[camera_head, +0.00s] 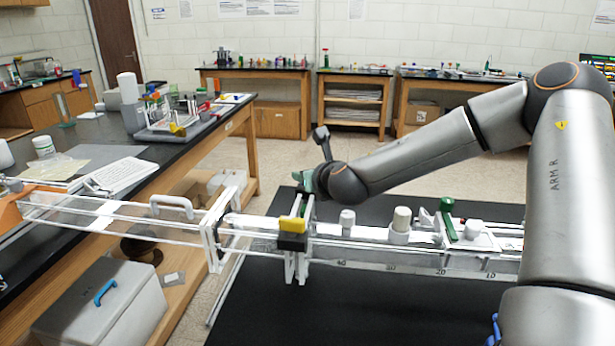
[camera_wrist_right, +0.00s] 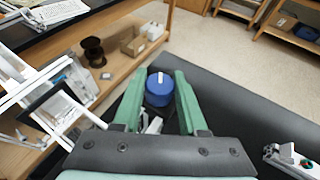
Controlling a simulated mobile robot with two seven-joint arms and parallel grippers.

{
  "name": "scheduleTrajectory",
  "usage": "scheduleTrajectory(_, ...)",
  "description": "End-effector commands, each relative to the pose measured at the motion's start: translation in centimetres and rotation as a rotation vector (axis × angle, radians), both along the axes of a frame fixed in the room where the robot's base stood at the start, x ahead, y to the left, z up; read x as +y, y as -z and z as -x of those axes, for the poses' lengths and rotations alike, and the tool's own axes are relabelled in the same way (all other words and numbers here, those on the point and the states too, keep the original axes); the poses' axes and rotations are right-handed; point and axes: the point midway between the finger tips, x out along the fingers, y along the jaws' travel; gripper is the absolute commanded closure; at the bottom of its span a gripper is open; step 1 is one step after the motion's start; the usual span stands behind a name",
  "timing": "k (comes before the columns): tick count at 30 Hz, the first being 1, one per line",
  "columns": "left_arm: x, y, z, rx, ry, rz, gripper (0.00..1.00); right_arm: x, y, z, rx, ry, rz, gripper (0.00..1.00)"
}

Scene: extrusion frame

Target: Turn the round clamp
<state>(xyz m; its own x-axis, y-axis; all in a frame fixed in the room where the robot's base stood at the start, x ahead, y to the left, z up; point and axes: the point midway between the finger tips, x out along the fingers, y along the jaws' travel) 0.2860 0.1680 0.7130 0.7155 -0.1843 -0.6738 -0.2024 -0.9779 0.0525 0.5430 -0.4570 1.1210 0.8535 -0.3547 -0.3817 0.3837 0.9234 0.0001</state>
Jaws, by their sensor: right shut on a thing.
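The round clamp (camera_wrist_right: 159,89) is a blue round knob with a white bar on top, seen in the right wrist view between my green fingertips. My right gripper (camera_wrist_right: 160,76) is shut on it, one finger on each side. In the head view my right gripper (camera_head: 304,198) reaches in from the right, pointing down at the clear rail frame (camera_head: 350,240) beside a yellow-topped black block (camera_head: 291,232). The knob itself is hidden there. My left gripper is in neither view.
White and green fittings (camera_head: 450,220) stand along the rail to the right. The black surface (camera_head: 290,325) in front of the rail is clear.

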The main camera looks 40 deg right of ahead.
Motion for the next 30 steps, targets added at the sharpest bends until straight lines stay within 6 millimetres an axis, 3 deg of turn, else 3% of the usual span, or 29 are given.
scheduleTrajectory(12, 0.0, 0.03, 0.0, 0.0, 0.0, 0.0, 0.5, 0.05, 0.11, 0.03, 0.003, 0.006, -0.003, 1.0)
scheduleTrajectory(13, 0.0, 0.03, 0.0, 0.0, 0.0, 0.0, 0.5, 0.05, 0.11, 0.03, 0.003, 0.006, -0.003, 0.56)
scheduleTrajectory(21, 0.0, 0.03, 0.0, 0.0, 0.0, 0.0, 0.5, 0.01, 0.06, 0.01, 0.002, 0.006, -0.002, 0.29)
scheduleTrajectory(30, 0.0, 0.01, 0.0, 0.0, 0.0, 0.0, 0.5, 0.1, -0.12, 0.19, 0.0, 0.005, -0.002, 0.29)
